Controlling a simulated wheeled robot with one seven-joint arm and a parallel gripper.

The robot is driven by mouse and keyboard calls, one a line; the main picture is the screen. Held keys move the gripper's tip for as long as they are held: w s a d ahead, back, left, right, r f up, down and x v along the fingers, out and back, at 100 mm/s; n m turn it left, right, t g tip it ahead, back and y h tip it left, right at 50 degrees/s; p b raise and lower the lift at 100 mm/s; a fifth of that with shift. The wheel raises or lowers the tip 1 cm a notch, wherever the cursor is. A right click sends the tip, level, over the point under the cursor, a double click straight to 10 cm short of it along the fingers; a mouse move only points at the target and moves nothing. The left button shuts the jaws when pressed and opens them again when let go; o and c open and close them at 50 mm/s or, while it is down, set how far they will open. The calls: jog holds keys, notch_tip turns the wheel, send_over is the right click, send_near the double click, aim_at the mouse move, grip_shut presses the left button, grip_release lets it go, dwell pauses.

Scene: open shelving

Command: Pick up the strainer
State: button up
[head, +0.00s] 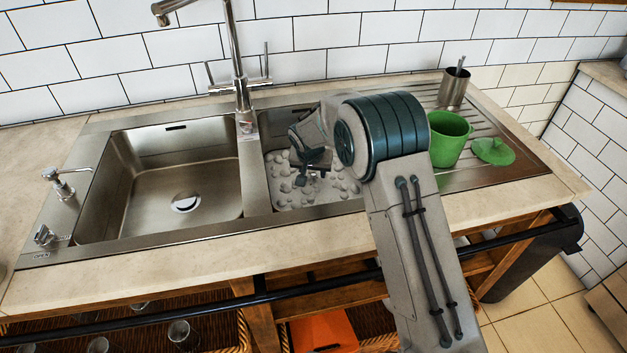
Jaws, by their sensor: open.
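My gripper (312,177) reaches down into the right sink basin (267,182), its dark fingers open above a bottom covered with pale round lumps or foam. My arm hides much of this basin's right side. I cannot make out a strainer with certainty; it may be hidden behind my arm or among the pale lumps. In the left basin (130,190) a round drain (186,202) shows on the bare bottom.
A tall faucet (238,60) stands between the basins at the back. A green pot (447,138), its green lid (493,151) and a metal cup (453,90) stand on the right drainboard. A dark rail (330,289) runs along the counter front.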

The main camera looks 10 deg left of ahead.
jog(key=shift+w+f, duration=0.3)
jog(key=shift+f, duration=0.25)
grip_shut()
